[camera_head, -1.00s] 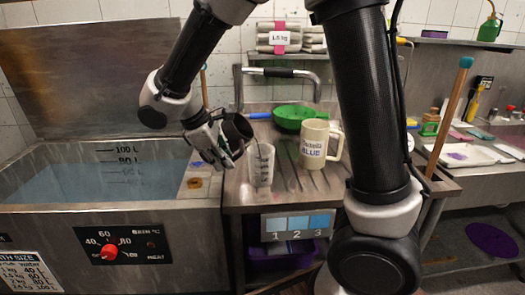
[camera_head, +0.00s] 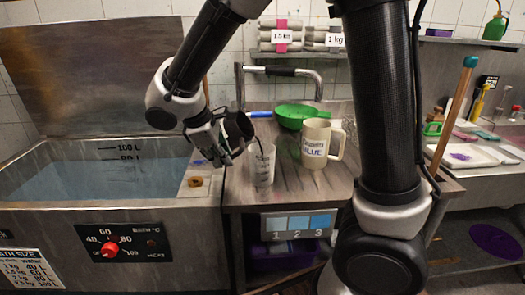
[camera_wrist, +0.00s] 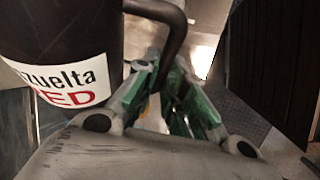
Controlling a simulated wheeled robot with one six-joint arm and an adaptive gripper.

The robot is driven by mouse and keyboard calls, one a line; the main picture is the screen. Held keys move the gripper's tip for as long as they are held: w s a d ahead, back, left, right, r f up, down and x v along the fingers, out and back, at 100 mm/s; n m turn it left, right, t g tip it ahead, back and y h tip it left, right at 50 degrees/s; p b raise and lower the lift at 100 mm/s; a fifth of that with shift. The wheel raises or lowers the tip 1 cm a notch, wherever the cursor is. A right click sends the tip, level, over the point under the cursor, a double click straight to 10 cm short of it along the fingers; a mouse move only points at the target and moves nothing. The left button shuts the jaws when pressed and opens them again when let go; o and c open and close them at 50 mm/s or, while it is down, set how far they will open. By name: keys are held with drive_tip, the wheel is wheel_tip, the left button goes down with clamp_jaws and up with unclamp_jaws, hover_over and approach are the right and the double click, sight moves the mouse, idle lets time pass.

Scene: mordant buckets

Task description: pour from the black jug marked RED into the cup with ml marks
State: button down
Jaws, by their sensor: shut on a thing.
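The black jug (camera_head: 239,126) is held tilted, its mouth toward the right, above and just left of the clear cup with ml marks (camera_head: 263,168). The cup stands upright on the steel drainboard. A thin dark streak shows between the jug's lip and the cup's mouth. My gripper (camera_head: 222,156) is shut on the jug's handle. In the wrist view the jug (camera_wrist: 60,30) fills the upper left, its white label reading "zuelta RED", and my green-sided fingers (camera_wrist: 165,92) close around its handle (camera_wrist: 172,40). The level inside the cup is too small to tell.
A cream mug marked BLUE (camera_head: 314,145) stands right of the cup, with a green bowl (camera_head: 296,113) behind it. A water-filled bath (camera_head: 80,175) lies to the left.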

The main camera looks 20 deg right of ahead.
drive_tip(key=shift+a+r+n+t+p, duration=0.2)
drive_tip(key=shift+n+t+p, duration=0.3)
drive_tip(key=shift+t+p, duration=0.5)
